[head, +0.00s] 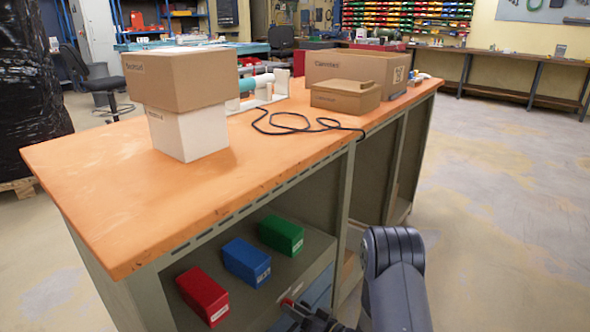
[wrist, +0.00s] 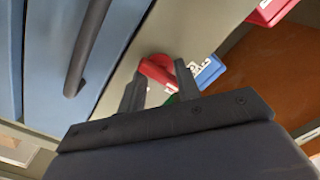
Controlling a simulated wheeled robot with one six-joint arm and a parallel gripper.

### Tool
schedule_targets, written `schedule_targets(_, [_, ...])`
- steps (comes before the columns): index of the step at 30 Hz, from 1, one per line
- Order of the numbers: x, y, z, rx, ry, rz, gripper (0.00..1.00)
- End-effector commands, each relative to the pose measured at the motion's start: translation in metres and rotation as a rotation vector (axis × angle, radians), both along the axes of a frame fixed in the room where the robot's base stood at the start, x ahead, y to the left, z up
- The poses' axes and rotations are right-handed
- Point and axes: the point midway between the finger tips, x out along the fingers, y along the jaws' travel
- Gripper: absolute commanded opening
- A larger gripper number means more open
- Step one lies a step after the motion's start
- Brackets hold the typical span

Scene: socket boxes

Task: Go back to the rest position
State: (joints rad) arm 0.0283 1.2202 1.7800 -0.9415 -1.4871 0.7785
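My gripper (head: 307,316) is low at the front of the workbench, below the shelf opening, beside blue drawer fronts. In the wrist view its two fingers (wrist: 160,80) stand apart, so it looks open. A small red rounded thing (wrist: 157,68) shows at the fingertips; it seems to lie beyond them, not gripped. On the shelf stand a red box (head: 203,295), a blue box (head: 246,262) and a green box (head: 281,235), each with a white label. The wrist view also shows the blue box (wrist: 209,70) and a red box (wrist: 268,12).
The orange workbench top (head: 105,195) overhangs the shelf. On it are a brown carton (head: 180,78) on a white box (head: 188,134), more cartons (head: 345,97) and a black cable (head: 285,128). A blue drawer with a dark handle (wrist: 88,45) is close. Open floor (head: 500,220) lies right.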

Motion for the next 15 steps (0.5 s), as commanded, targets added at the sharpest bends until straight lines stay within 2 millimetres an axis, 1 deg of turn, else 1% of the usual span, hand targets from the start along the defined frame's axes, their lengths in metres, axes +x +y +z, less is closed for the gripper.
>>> schedule_targets(1, [-0.0001, 0.0, 0.0026, 0.022, 0.031, 0.0, 0.32])
schedule_targets(6, [0.0, 0.0, 0.0016, 0.093, 0.12, -0.001, 0.32])
schedule_targets(15, [0.0, 0.0, 0.0, 0.143, 0.183, 0.0, 0.32])
